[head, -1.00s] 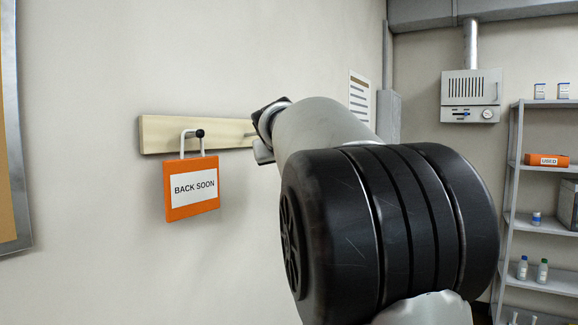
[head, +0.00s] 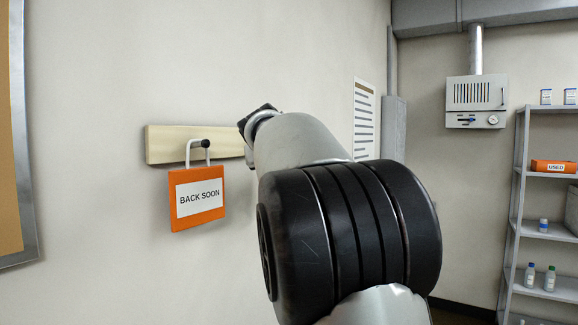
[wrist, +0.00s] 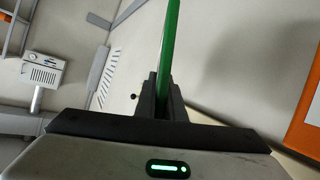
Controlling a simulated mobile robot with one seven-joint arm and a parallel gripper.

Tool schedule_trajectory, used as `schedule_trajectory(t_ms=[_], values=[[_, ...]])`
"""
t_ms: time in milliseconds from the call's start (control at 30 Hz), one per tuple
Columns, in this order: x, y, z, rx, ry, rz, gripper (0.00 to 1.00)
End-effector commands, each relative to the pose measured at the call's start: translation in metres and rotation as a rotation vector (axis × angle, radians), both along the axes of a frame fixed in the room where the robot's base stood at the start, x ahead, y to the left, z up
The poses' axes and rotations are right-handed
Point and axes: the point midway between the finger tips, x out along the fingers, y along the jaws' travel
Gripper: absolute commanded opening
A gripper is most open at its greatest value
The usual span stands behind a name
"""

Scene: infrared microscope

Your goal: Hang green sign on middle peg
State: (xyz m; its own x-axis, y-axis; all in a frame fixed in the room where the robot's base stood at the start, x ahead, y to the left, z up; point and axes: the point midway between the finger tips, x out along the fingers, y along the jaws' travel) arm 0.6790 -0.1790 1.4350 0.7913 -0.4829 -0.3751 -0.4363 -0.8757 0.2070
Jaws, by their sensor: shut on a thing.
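In the wrist view the green sign (wrist: 171,35) shows edge-on as a thin green strip. My gripper (wrist: 164,88) is shut on it. In the head view my arm hides the sign and the fingers; only dark parts at the arm's far end show. The pale wooden peg board (head: 165,146) is on the wall, its right part hidden behind my arm. No middle peg can be made out in the head view. A small dark knob (wrist: 133,96) shows left of the fingers in the wrist view; I cannot tell which peg it is.
An orange BACK SOON sign (head: 198,197) hangs by its loop from the left peg (head: 205,143), left of my arm. Its edge shows at the right of the wrist view (wrist: 306,115). A paper notice (head: 364,118) is on the wall right of my arm. Shelves (head: 545,171) stand far right.

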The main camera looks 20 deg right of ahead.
Motion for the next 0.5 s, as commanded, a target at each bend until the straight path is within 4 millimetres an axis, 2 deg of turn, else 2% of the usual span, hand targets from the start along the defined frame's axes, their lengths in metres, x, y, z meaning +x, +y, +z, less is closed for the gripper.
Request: schedule_trajectory(t_ms=[500], values=[[0.027,0.018,-0.001,-0.001,0.000,0.001,0.00]])
